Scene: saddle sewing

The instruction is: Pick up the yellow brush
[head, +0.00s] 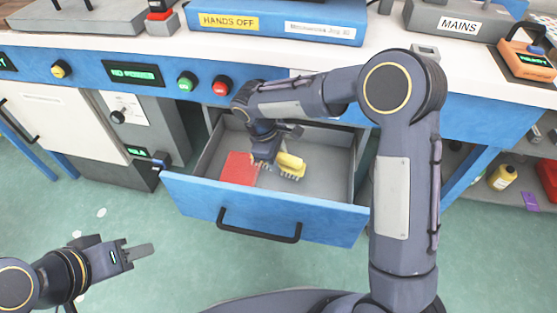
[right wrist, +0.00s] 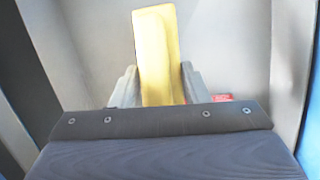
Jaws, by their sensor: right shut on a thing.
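The yellow brush (head: 291,163) is in the open blue drawer, with its pale bristles pointing down. In the right wrist view the brush (right wrist: 157,50) shows as a long yellow block between the two grey fingers. My right gripper (head: 278,164) reaches down into the drawer and is shut on the brush; the gripper body hides part of it. I cannot tell whether the brush touches the drawer floor. My left gripper (head: 138,252) is empty over the floor at the lower left, and its finger gap cannot be made out.
The open drawer (head: 262,222) has a black handle and holds a red item (head: 238,169) left of the brush. The worktop above carries a blue binder (head: 275,20) and a grey MAINS box (head: 458,24). A shelf with bottles is at the right.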

